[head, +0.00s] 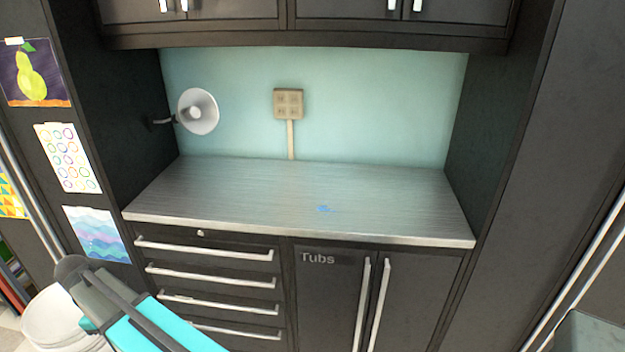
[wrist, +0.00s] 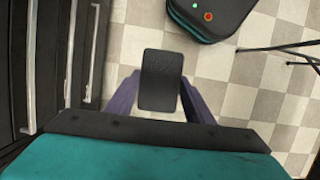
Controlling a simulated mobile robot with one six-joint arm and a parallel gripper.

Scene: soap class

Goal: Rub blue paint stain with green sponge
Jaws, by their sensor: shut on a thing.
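The blue paint stain (head: 323,209) is a small blue patch on the metal countertop (head: 245,190), towards its front edge, in the head view. My arm shows at the lower left of the head view; the sponge cannot be made out there.
The countertop is bare around the stain. A wall lamp (head: 198,111) and a socket plate (head: 288,103) are at the back. Upper cabinets (head: 350,15) overhang it. Drawer handles (head: 205,249) project below. A white bucket (head: 50,320) stands at lower left.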

